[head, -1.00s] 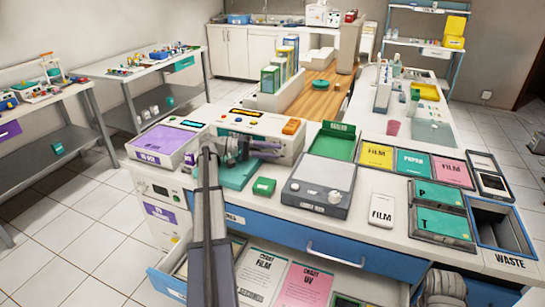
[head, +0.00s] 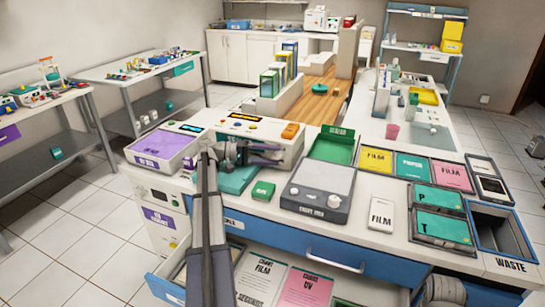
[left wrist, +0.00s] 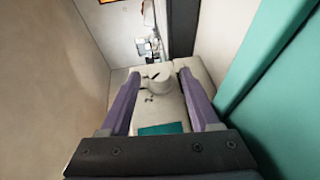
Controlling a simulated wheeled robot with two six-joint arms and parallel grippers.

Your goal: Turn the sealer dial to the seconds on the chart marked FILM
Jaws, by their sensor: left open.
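The cream sealer (head: 289,147) stands on the counter, with coloured buttons and an orange block on top. My left gripper (head: 279,154) is open at its front, purple fingers pointing right. In the left wrist view, a white round knob (left wrist: 157,84), apparently the sealer dial, lies between the fingertips of the left gripper (left wrist: 157,73). Gaps show on both sides; contact cannot be told. The dial's marks are not readable. The white chart marked FILM (head: 259,278) lies in the open drawer, with the word SECONDS low on it; its number is not readable.
A pink chart (head: 305,288) lies beside the FILM chart. A teal panel (left wrist: 275,85) rises close to the right finger. A purple-topped box (head: 160,146) stands left of the sealer. A small green box (head: 263,191) and a grey device with a knob (head: 334,201) are nearby.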

